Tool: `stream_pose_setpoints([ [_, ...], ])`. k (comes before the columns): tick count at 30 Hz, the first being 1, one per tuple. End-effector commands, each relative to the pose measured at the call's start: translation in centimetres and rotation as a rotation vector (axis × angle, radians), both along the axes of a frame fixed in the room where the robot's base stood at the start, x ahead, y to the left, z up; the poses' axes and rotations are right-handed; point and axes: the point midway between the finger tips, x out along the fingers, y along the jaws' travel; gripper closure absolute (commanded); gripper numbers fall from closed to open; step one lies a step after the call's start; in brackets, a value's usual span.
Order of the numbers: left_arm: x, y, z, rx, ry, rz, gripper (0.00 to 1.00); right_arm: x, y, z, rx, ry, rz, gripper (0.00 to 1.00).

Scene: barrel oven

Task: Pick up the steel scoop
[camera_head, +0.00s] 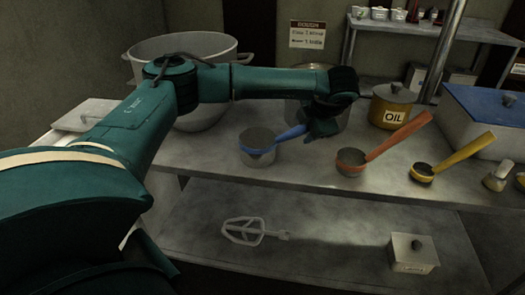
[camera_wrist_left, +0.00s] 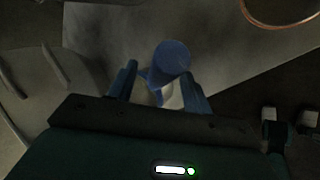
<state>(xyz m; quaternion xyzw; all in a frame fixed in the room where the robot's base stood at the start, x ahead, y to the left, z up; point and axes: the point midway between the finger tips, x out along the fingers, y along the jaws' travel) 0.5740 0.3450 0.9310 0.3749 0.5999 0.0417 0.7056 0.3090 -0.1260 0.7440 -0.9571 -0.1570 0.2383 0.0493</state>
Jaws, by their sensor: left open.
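A steel scoop (camera_head: 257,152) with a blue band and blue handle stands on the steel table, cup to the left. Its handle (camera_head: 291,133) rises to the right toward my left gripper (camera_head: 316,130). In the left wrist view, a blue rounded piece, seemingly the handle (camera_wrist_left: 172,58), shows just ahead of and between the open fingers of my left gripper (camera_wrist_left: 160,88). I cannot tell whether the fingers touch it. My right gripper is not in view.
An orange-handled scoop (camera_head: 351,162) and a yellow-handled scoop (camera_head: 422,172) stand to the right. Behind are a large pot (camera_head: 215,110), an OIL pot (camera_head: 391,112) and a blue-lidded box (camera_head: 470,130). A whisk-like beater (camera_head: 243,231) and a small lidded box (camera_head: 413,262) lie on the lower shelf.

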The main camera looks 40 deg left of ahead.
Motion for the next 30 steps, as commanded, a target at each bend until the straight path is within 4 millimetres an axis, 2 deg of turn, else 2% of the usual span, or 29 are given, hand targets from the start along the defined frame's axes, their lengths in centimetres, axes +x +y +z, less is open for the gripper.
stream_pose_setpoints([
  [8, 0.11, 0.18, -0.3, 0.0, -0.001, -0.001, 0.5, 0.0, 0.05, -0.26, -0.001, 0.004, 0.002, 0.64],
  [26, 0.11, 0.15, -0.26, 0.0, -0.001, -0.001, 0.99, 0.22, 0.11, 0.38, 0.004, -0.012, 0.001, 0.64],
  [30, 0.12, 0.16, -0.18, 0.0, -0.002, -0.001, 1.0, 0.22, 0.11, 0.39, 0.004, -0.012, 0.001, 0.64],
])
